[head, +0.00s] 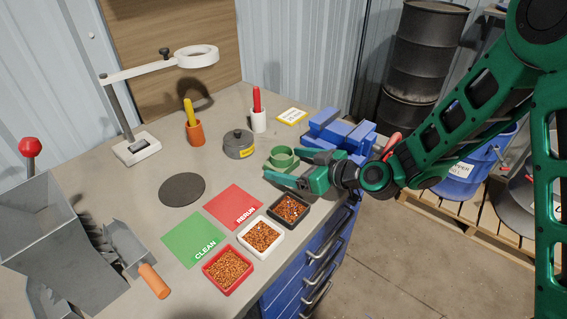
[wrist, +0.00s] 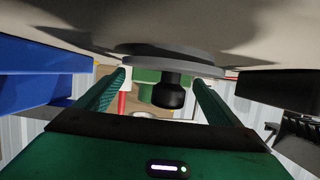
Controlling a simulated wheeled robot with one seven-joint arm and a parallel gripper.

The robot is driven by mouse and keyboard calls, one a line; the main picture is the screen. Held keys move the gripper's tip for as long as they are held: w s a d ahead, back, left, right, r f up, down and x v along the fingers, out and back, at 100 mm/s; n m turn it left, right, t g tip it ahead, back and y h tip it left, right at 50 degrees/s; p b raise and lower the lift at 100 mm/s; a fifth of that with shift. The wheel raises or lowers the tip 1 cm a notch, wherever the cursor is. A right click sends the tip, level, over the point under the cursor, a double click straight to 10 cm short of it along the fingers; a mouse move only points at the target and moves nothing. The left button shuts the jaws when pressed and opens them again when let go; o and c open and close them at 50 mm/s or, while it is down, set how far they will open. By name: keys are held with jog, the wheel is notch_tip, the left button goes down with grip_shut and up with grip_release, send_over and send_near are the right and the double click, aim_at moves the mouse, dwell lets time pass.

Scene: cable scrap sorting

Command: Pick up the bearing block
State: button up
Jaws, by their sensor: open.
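The bearing block (head: 282,157), a green piece with a round ring-shaped upper part on a flat base, stands on the grey bench just left of the vise. My gripper (head: 288,166) is open beside it, low over the bench. The near finger lies in front of the block and the far finger behind it, partly hiding its base. I cannot tell whether either finger touches it. In the wrist view, which seems upside down, green (wrist: 148,76) shows between the two fingers, partly covered by a dark knob-like shape that I cannot identify.
A blue vise (head: 342,133) stands close behind my gripper. Black (head: 289,223), white (head: 243,237) and red (head: 207,275) trays of granules sit along the front edge. A dark round pad (head: 182,188) lies farther left.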

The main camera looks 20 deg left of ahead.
jog(key=shift+w+a+f, duration=0.15)
jog(key=shift+a, duration=0.25)
jog(key=c, duration=1.5)
jog(key=shift+c, duration=0.6)
jog(key=shift+r, duration=0.2)
